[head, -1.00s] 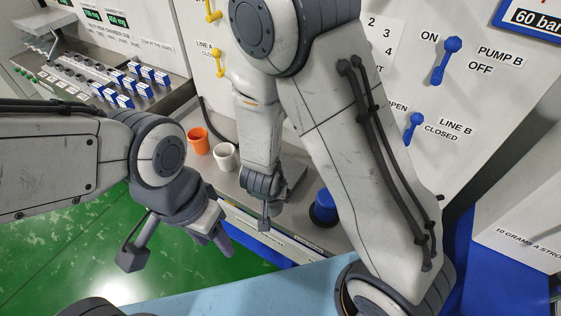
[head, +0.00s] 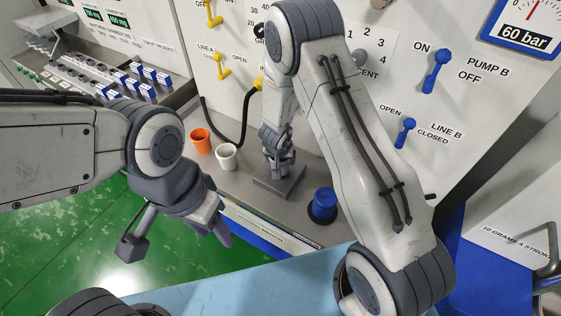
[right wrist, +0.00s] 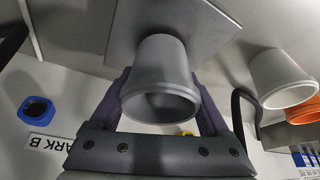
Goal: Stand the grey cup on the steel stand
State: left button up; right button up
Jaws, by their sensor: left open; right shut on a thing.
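The grey cup (right wrist: 160,70) is upright between the two fingers of my right gripper (right wrist: 166,100), which is shut on it. The steel stand (right wrist: 122,35), a flat grey plate, lies directly beneath the cup in the right wrist view. In the head view my right gripper (head: 280,165) is low over the stand (head: 276,187), and I cannot make out the cup clearly there. I cannot tell whether the cup's base touches the plate. My left gripper (head: 180,240) is open and empty, over the floor in front of the counter.
An orange cup (head: 201,141) and a white cup (head: 227,157) stand on the counter left of the stand. A blue knob-like piece (head: 322,204) is to its right. A black hose (head: 243,125) hangs behind. The panel (head: 330,90) with levers rises at the back.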

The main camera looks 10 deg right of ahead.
jog(key=shift+f, duration=0.45)
jog(key=shift+r, duration=0.15)
jog(key=shift+f, duration=0.25)
jog(key=o, duration=1.2)
jog(key=shift+r, duration=0.55)
pick_arm(q)
notch_tip(320, 180, up, 4)
jog(key=p, duration=0.5)
jog(key=shift+r, duration=0.25)
pick_arm(e)
jog(key=v, duration=1.1)
jog(key=shift+s+r, duration=0.15)
jog(key=shift+s, duration=0.15)
